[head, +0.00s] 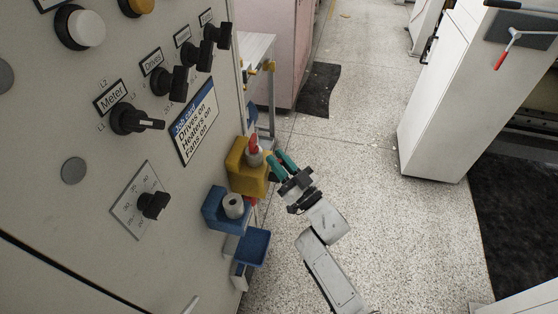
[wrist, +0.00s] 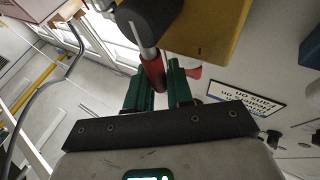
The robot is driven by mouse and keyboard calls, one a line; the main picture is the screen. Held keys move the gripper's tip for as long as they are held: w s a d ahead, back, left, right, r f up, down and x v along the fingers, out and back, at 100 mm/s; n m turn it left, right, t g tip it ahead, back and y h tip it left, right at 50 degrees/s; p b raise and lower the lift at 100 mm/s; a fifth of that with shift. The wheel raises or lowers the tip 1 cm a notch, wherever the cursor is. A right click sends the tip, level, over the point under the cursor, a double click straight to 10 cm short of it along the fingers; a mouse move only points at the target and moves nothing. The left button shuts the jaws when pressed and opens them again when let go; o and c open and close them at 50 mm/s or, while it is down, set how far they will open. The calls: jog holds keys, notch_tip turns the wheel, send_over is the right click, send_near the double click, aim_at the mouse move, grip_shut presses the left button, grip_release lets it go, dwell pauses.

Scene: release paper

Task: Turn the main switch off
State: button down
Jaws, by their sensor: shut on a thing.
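The yellow switch box (head: 240,172) sticks out from the right side of the grey cabinet. A red-tipped lever (head: 253,143) shows at its upper right in the head view. In the wrist view the yellow box (wrist: 222,28) is at the top, with a dark rounded hub (wrist: 150,18) beside it. A metal rod runs from the hub to a red grip (wrist: 155,72). My gripper (head: 278,160) has green fingers, which also show in the wrist view (wrist: 158,88). They are shut on the red grip, one finger on each side. The fingers partly hide the grip's lower end.
The cabinet front carries a Meter knob (head: 128,119), other black knobs and a job card (head: 194,122). Blue bins (head: 250,246) sit below the yellow box. The speckled floor (head: 370,215) is clear to the right, up to a white cabinet (head: 440,110).

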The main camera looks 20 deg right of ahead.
jog(key=shift+w+d+r+m+g+h+p, duration=0.3)
jog(key=shift+m+h+p, duration=0.2)
jog(key=shift+m+p, duration=0.4)
jog(key=shift+w+d+f+m+h+p, duration=0.2)
jog(key=shift+w+f+m+h+p, duration=0.1)
jog(key=shift+f+m+h+p, duration=0.25)
jog(key=shift+r, duration=0.1)
jog(key=c, duration=1.1)
grip_release()
jog(key=v, duration=1)
jog(key=shift+s+d+p, duration=0.2)
jog(key=shift+s+p, duration=0.1)
jog(key=shift+s, duration=0.1)
jog(key=shift+r, duration=0.1)
